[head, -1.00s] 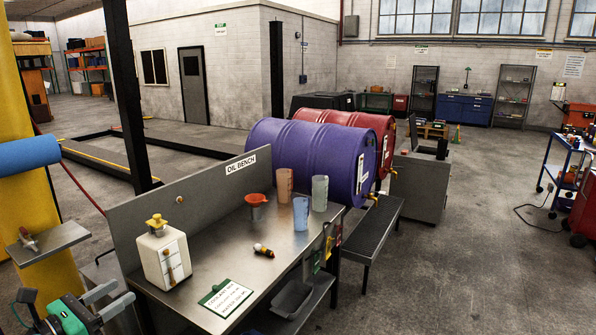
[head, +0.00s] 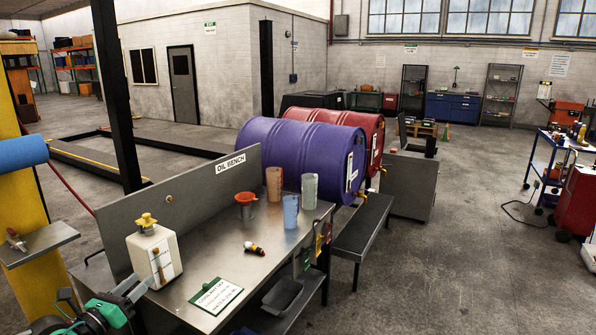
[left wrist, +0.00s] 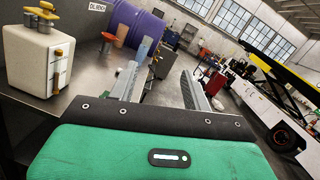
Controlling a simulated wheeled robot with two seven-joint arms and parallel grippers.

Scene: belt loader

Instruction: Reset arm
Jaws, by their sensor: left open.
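My left gripper (head: 138,288) is at the lower left of the head view, by the front left corner of the oil bench (head: 190,297). In the left wrist view its two fingers (left wrist: 160,82) are spread apart with nothing between them. The cream canister with a yellow cap (head: 155,255) stands upright on the bench just beyond the gripper. It also shows at the left of the left wrist view (left wrist: 38,55), apart from the fingers. My right gripper is in neither view.
The bench also holds a red funnel (head: 246,203), a brown jug (head: 274,184), a blue jug (head: 290,211), a clear jug (head: 309,190), a small dark bottle (head: 254,248) and a green-edged card (head: 216,295). Purple (head: 290,160) and red (head: 371,140) drums lie behind.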

